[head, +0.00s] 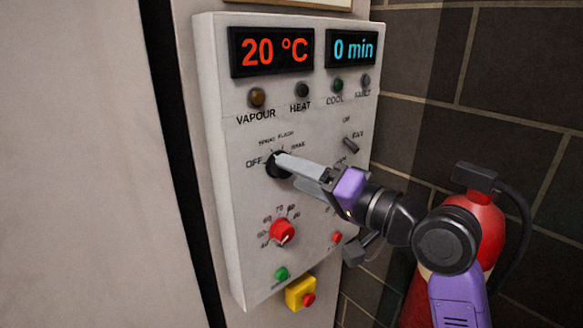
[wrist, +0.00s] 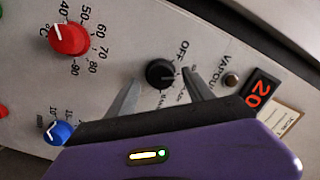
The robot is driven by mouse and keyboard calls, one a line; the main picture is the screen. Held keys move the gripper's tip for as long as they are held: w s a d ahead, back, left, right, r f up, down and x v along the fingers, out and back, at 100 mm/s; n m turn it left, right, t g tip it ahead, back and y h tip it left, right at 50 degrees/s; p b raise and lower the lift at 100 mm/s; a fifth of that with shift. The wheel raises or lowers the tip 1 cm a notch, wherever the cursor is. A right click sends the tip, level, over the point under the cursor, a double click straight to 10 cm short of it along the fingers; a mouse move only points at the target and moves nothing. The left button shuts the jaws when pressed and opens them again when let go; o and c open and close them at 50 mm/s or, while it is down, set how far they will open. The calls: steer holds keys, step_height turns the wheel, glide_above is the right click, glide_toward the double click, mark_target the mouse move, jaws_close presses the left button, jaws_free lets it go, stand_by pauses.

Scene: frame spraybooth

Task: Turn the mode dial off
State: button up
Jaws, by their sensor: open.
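The mode dial (head: 274,167) is a black round knob on the grey control panel (head: 215,150), with OFF printed at its left in the head view. In the wrist view the dial (wrist: 158,73) shows between my fingertips. My gripper (head: 284,165) is open at the dial, and its fingers cover part of the knob in the head view. In the wrist view my gripper (wrist: 161,80) has one finger on each side of the knob, with gaps visible. I cannot tell for sure which label the dial points to.
A red temperature dial (head: 282,232) sits below, and it also shows in the wrist view (wrist: 67,39). A blue dial (wrist: 58,132) is near my gripper body. A toggle switch (head: 350,145), a yellow emergency-stop box (head: 296,290) and a red extinguisher (head: 490,225) are nearby. Displays read 20 °C and 0 min.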

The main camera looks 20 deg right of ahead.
steer(key=shift+x, duration=1.1)
jaws_close()
steer(key=shift+n, duration=0.4)
steer(key=shift+n+g+h+b, duration=0.45)
steer(key=shift+n+b, duration=1.3)
steer(key=shift+n, duration=2.05)
